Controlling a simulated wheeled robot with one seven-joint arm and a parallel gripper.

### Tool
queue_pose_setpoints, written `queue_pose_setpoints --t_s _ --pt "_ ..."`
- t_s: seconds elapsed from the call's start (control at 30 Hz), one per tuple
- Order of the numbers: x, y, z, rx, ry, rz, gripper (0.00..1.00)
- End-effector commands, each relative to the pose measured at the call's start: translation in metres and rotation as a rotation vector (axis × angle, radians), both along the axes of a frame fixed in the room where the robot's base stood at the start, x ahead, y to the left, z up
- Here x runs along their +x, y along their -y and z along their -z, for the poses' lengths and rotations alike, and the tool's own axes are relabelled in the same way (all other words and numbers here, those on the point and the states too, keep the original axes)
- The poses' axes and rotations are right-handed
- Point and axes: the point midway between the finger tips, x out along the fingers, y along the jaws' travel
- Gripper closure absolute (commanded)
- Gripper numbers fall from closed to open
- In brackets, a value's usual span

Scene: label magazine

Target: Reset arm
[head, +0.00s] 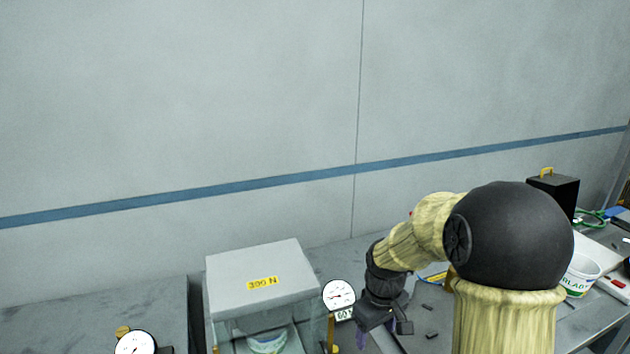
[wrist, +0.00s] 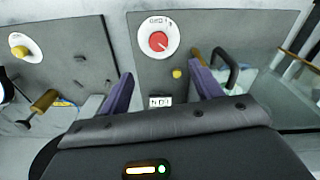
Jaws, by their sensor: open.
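My gripper (head: 384,322) hangs at the end of my bent arm in the lower right middle of the head view. It is right of a small round gauge and above a grey bench. In the wrist view, the two purple fingers of my gripper (wrist: 160,68) stand wide apart with nothing between them. Beyond them is a grey panel (wrist: 142,78) with a red knob (wrist: 158,41) on a white dial, a yellow button (wrist: 177,73) and a small printed label (wrist: 160,101). My arm hides part of the bench in the head view.
A clear-fronted box with a grey lid (head: 225,262) marked 300 N stands left of my gripper, beside the gauge (head: 338,294). Another gauge (head: 134,343) is at lower left. A white tub (head: 580,275) and black case (head: 553,192) stand right.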

Motion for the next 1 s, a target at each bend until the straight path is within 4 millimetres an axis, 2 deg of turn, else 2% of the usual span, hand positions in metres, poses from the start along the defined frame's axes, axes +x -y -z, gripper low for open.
queue_pose_setpoints --t_s 0.2,0.3,0.4,0.53,1.0 --pt "-0.068 -0.001 -0.012 0.017 0.104 0.254 0.35" --pt "-0.096 0.000 -0.014 0.041 0.150 0.375 0.35" --pt "-0.115 0.002 -0.014 0.062 0.179 0.459 0.35" --pt "-0.123 0.003 -0.014 0.073 0.193 0.499 0.35" --pt "-0.123 0.003 -0.013 0.072 0.192 0.497 0.35"
